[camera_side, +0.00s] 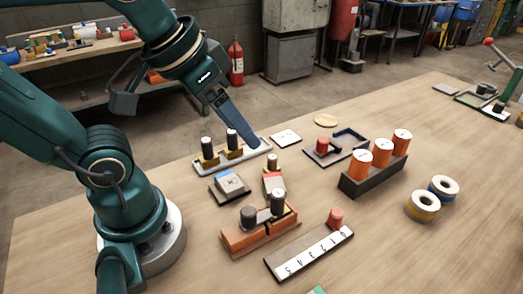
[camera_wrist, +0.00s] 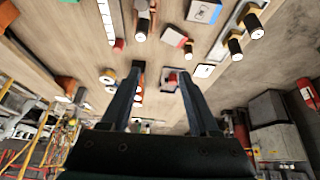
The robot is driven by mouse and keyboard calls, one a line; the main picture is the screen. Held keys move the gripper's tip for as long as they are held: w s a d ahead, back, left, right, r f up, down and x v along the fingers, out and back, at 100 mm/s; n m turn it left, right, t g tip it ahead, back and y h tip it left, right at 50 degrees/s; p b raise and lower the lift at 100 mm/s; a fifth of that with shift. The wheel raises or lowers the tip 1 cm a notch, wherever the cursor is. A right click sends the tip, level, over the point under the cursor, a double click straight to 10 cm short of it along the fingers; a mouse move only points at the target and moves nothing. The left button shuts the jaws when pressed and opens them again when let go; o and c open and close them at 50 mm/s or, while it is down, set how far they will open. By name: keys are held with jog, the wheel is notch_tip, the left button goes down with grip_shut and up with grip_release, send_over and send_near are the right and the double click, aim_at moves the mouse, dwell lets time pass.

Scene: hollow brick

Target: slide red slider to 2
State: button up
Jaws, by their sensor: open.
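The red slider (camera_side: 336,217) is a short red knob at the far right end of a dark strip with a white number scale (camera_side: 310,252), at the front of the table. In the wrist view the red slider (camera_wrist: 119,45) and its scale (camera_wrist: 105,17) are at the upper left. The small digits are hard to read, so the slider's exact number is unclear. My gripper (camera_side: 250,142) is behind the strip, beside two black-topped pegs. In the wrist view my gripper (camera_wrist: 160,72) shows two spread fingers with nothing held between them.
A grey block with several orange cylinders (camera_side: 372,160) stands right of centre. An orange block with dark cylinders (camera_side: 258,228) is left of the strip. A dark tray (camera_side: 350,140) holds another red cylinder. Two rings (camera_side: 423,206) lie at the right. The front right table is clear.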

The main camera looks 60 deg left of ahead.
jog(key=w+d+r+g, duration=0.1)
jog(key=w+d+r, duration=0.1)
jog(key=w, duration=0.4)
jog(key=m+g, duration=0.3)
jog(key=g, duration=0.2)
send_over(338, 213)
notch_tip(338, 213, down, 13)
jog(key=shift+a+f, duration=0.15)
jog(key=shift+f, duration=2.5)
grip_shut()
jog(key=shift+r, duration=0.1)
